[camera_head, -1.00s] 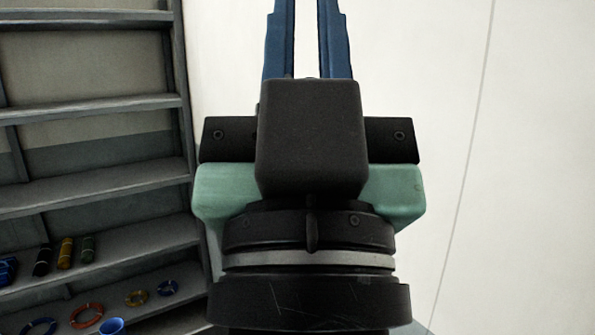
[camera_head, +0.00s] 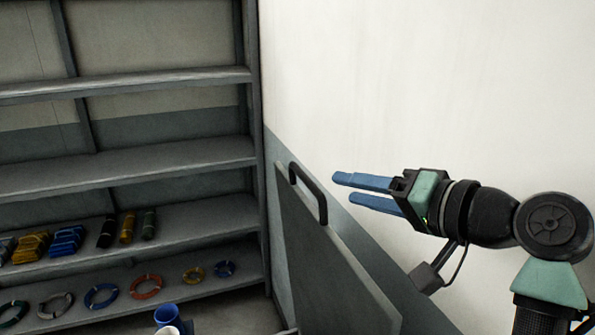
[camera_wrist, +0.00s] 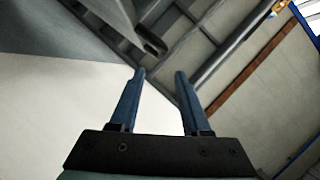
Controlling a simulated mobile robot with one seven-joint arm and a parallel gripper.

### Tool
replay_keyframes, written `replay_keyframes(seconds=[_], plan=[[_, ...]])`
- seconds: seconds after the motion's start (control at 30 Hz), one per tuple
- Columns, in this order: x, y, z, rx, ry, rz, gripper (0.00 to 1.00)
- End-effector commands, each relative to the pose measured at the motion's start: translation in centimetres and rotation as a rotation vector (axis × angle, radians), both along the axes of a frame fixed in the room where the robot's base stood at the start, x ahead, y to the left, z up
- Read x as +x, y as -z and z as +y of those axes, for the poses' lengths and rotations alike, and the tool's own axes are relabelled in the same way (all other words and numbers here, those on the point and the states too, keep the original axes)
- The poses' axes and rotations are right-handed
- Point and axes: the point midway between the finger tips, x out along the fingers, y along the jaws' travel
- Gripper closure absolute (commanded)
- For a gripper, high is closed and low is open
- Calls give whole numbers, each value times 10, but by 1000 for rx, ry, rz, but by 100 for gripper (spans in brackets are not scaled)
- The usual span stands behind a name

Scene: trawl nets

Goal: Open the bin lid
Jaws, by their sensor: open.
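The bin lid (camera_head: 325,270) is a grey panel that stands steeply raised in the head view, in front of the wall. A black bar handle (camera_head: 312,190) is at its upper edge. The bin below lies mostly out of the picture. My gripper (camera_head: 346,189) is just right of the handle in that view, its blue fingers pointing left, open and empty. A gap shows between the fingertips and the handle. In the wrist view, my gripper (camera_wrist: 160,75) has its fingers apart with nothing between them. A dark bar end (camera_wrist: 152,42) beyond them looks like the handle.
A grey shelf unit (camera_head: 130,178) stands at the left, with coloured rolls (camera_head: 127,228) and several rings on its lower shelves. Blue and white cups (camera_head: 168,315) are at the bottom. The white wall (camera_head: 430,80) is behind my arm, and space above the lid is clear.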

Motion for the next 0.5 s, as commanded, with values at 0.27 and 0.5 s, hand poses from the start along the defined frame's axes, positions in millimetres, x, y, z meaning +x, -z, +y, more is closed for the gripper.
replay_keyframes(seconds=[0.27, 0.5], plan=[[42, 9, 38, -1, -2, 3, 53], [72, 21, 65, -2, -1, 1, 53]])
